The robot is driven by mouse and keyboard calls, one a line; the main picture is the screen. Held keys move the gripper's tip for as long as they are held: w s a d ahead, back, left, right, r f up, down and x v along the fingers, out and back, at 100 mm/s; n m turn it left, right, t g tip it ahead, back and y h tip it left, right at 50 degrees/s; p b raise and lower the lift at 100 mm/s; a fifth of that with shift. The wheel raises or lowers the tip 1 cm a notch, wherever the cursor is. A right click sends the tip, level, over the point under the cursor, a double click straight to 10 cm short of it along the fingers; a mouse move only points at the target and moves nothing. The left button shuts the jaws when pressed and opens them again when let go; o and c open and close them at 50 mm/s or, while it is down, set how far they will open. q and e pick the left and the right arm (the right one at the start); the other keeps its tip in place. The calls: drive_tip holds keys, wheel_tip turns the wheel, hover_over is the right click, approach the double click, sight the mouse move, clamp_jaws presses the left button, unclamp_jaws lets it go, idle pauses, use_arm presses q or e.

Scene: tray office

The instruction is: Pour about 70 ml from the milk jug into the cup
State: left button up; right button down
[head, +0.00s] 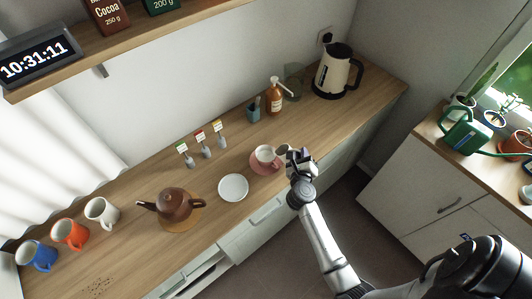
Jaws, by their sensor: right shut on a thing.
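The pink cup (265,153) with a pale inside stands upright on a pink saucer (258,171) near the counter's front edge. My right gripper (293,156) is just right of the cup, shut on a small grey metal vessel, which looks like the milk jug (283,148). The gripper hides much of the jug, and its mouth is close to the cup's right rim. I cannot tell the jug's exact tilt or whether milk is flowing. My left gripper is not in view.
A white plate (233,187) and a brown teapot (175,205) on a round mat stand left of the cup. Behind are a syrup pump bottle (275,96), a glass jar (294,80) and a kettle (334,72). Mugs (70,234) stand far left.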

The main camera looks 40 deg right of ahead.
idle(0.5)
drive_tip(key=shift+s+d+f+b, duration=0.15)
drive_tip(key=shift+s+f+b, duration=0.05)
drive_tip(key=shift+b, duration=0.15)
drive_tip(key=s+d+f+m+t+b, duration=0.1)
drive_tip(key=s+d+f+m+b, duration=0.2)
drive_tip(key=b, duration=0.5)
drive_tip(key=s+f+m, duration=0.1)
drive_tip(key=s+m, duration=0.1)
drive_tip(key=m, duration=0.1)
drive_tip(key=shift+d+m+h, duration=0.15)
drive_tip(key=shift+m+h, duration=0.15)
drive_tip(key=shift+m, duration=0.1)
drive_tip(key=shift+r, duration=0.1)
